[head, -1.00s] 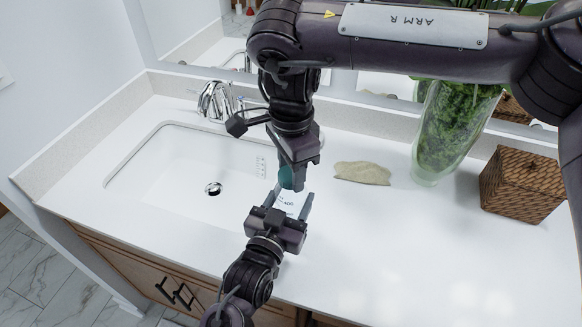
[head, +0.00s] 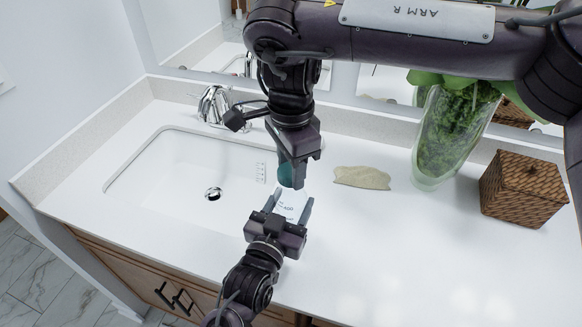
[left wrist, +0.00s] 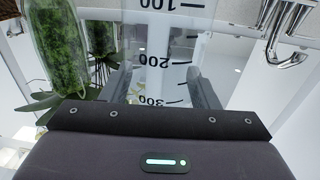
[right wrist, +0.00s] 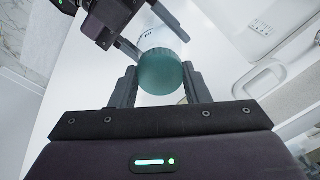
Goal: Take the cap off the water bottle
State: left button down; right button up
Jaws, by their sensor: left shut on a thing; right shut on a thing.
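The water bottle is a clear, whitish bottle (head: 290,207) with dark measuring marks, over the counter just right of the sink. My left gripper (head: 291,200) is shut on its body from the front, with a finger on each side. The bottle (left wrist: 164,45) fills the middle of the left wrist view, its marks large. The teal cap (head: 286,174) is at the bottle's upper end. My right gripper (head: 293,181) reaches down from above and is shut on the cap. In the right wrist view the cap (right wrist: 161,72) sits between the fingers, in line with the bottle (right wrist: 160,38); no gap shows between them.
A white sink (head: 165,185) with a chrome faucet (head: 215,104) lies to the left. A beige flat stone-like piece (head: 362,177) lies right of the grippers. A glass vase of greenery (head: 452,135) and a woven box (head: 522,188) stand farther right. The front-right counter is clear.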

jog(key=shift+r, duration=2.1)
pick_arm(q)
jog(key=shift+c, duration=2.4)
grip_release()
pick_arm(e)
jog(key=shift+f, duration=0.1)
pick_arm(q)
jog(key=shift+o, duration=0.2)
jog(key=shift+s, duration=0.1)
